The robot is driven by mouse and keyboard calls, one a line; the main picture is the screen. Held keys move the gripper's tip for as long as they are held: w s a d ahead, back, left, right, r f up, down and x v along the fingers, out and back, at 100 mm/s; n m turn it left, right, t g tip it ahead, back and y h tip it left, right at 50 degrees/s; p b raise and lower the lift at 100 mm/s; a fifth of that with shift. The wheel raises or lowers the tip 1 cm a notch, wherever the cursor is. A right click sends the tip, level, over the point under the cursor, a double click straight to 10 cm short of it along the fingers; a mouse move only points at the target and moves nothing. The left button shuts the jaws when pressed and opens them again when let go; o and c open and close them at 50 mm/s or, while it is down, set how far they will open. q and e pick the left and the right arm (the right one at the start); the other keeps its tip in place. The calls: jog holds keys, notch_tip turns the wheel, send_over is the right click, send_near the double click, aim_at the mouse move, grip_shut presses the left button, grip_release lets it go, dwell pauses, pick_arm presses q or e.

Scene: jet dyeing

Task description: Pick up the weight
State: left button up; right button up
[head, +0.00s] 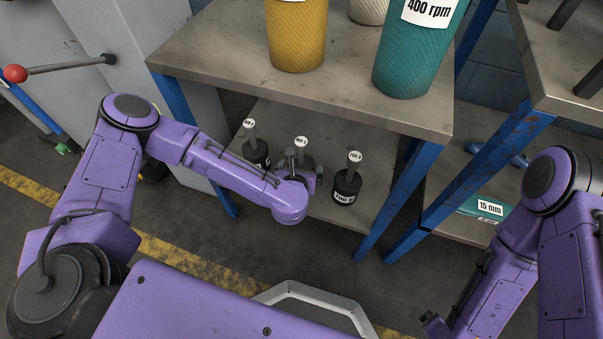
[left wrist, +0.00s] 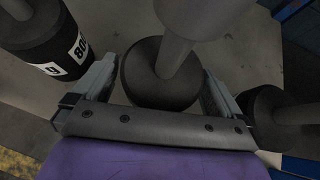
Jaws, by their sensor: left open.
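Three dark weights with upright grey stems and white-capped tops stand in a row on the lower shelf. The left weight (head: 256,153) also shows in the left wrist view (left wrist: 45,38), its label partly readable as 80-something. The middle weight (head: 302,146) is partly hidden by my gripper; its round base shows in the left wrist view (left wrist: 150,82). The right weight (head: 347,186) seems labelled 700 g. My left gripper (left wrist: 160,90) is open, its fingers on either side of the middle weight; contact is unclear. My right gripper (head: 436,325) shows only partly at the lower right.
The upper shelf (head: 220,62) overhangs the weights and carries a yellow cone (head: 297,35) and a teal cone (head: 415,50) labelled 400 rpm. Blue legs (head: 388,190) flank the lower shelf. The neighbouring weights stand close beside my left fingers.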

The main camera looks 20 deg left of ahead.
pick_arm(q)
jog(key=shift+w+f, duration=0.2)
jog(key=shift+w, duration=0.1)
jog(key=c, duration=1.4)
jog(key=shift+r, duration=0.1)
jog(key=c, duration=0.3)
